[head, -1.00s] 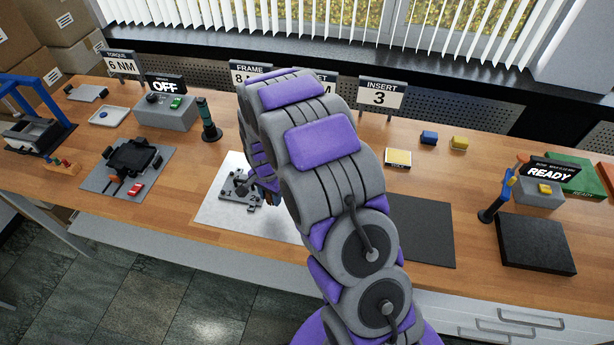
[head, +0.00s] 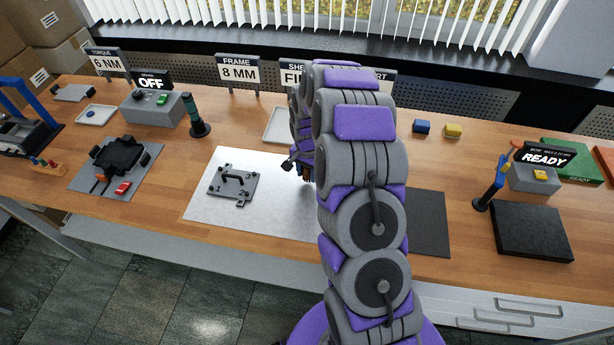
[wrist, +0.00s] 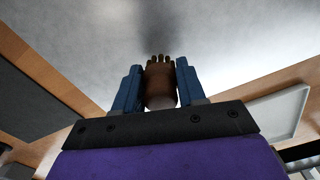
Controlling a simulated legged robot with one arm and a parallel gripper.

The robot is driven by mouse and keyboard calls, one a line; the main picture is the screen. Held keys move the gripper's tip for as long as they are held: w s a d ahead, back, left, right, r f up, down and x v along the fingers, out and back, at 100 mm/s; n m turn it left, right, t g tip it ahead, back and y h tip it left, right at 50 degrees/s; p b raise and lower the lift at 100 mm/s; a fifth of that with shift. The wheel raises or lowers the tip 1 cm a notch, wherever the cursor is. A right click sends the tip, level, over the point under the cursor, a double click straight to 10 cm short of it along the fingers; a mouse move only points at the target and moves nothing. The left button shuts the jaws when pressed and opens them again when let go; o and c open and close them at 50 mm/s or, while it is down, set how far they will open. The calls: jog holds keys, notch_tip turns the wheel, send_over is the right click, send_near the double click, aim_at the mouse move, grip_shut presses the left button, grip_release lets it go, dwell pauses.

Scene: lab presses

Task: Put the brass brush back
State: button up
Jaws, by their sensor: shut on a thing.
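The brass brush (wrist: 161,86) shows in the wrist view as a brown, rounded handle with short brass-coloured tips at its far end. My gripper (wrist: 160,73) is shut on it, with a blue finger on each side. In the head view my gripper (head: 306,172) hangs above the right part of the pale metal sheet (head: 205,202), partly hidden by my arm. The brush cannot be made out clearly there.
A grey plate with numbered corners and a black handle (head: 238,180) lies on the sheet, left of my gripper. A shallow white tray (head: 276,126) lies behind the sheet; a white tray edge (wrist: 290,112) shows at right in the wrist view. A dark mat (head: 430,225) lies right.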

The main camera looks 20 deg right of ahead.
jog(key=shift+a+f, duration=0.15)
jog(key=shift+f, duration=0.7)
jog(key=shift+a+f, duration=0.2)
jog(key=shift+f, duration=0.05)
jog(key=shift+a+r, duration=0.15)
jog(key=shift+a, duration=0.35)
jog(key=o, duration=0.6)
jog(key=shift+c, duration=0.2)
jog(key=o, duration=0.5)
jog(key=shift+d, duration=0.65)
jog(key=shift+c, duration=0.2)
jog(key=shift+a, duration=0.25)
jog(key=shift+a+r, duration=0.2)
jog(key=shift+r, duration=0.05)
notch_tip(320, 180, up, 11)
jog(key=shift+d+r+p, duration=0.15)
jog(key=shift+p, duration=0.7)
jog(key=s+a+r+n+g, duration=0.1)
jog(key=s+a+r+n, duration=0.35)
jog(key=s+r, duration=0.5)
jog(key=s+a+r+n, duration=0.3)
jog(key=s+a+r, duration=0.25)
jog(key=s, duration=0.75)
jog(key=s+a+r+n, duration=0.1)
jog(key=s+n, duration=0.2)
jog(key=s, duration=1.3)
jog(key=shift+s+r+g, duration=0.15)
jog(key=shift+r+g, duration=0.15)
jog(key=shift+g, duration=0.1)
